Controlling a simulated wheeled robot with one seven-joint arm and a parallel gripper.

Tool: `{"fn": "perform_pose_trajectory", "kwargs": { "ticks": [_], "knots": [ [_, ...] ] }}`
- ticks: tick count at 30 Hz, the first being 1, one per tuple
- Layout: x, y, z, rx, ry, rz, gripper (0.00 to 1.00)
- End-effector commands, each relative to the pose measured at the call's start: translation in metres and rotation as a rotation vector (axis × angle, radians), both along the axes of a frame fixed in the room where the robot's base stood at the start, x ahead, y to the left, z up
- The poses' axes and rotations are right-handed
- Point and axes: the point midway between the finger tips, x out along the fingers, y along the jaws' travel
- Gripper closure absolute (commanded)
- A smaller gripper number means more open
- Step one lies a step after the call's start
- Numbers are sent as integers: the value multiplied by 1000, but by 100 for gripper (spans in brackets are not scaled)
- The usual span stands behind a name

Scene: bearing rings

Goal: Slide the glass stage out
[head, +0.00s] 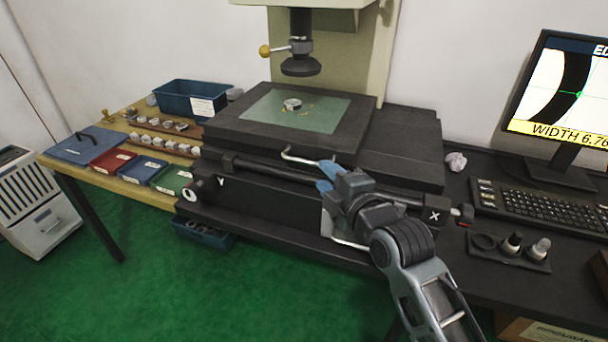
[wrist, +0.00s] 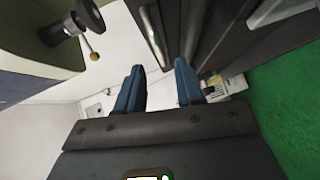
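The glass stage (head: 333,116) is a greenish glass plate set in a dark frame (head: 240,131), on the measuring machine under its lens. A small metal ring (head: 292,104) lies on the glass. A thin bent metal handle (head: 300,158) sticks out from the frame's front edge. My gripper (head: 326,178) is at the right end of this handle, in front of the stage. In the wrist view its two blue fingers (wrist: 160,88) stand apart with a gap between them. I see nothing held there. Whether a finger touches the handle I cannot tell.
The lens (head: 300,66) hangs above the stage. A dark rail with X and Y marks (head: 290,175) runs below it. Left are a blue bin (head: 190,98) and coloured boxes (head: 112,160). Right are a keyboard (head: 535,205) and monitor (head: 560,90). Green floor lies in front.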

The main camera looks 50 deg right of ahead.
Motion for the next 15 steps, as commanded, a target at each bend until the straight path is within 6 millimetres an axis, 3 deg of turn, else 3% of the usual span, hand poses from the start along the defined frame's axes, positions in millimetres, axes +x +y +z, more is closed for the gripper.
{"fn": "perform_pose_trajectory", "kwargs": {
  "ticks": [15],
  "knots": [
    [60,-28,-8,-2,0,0,63]
  ]
}}
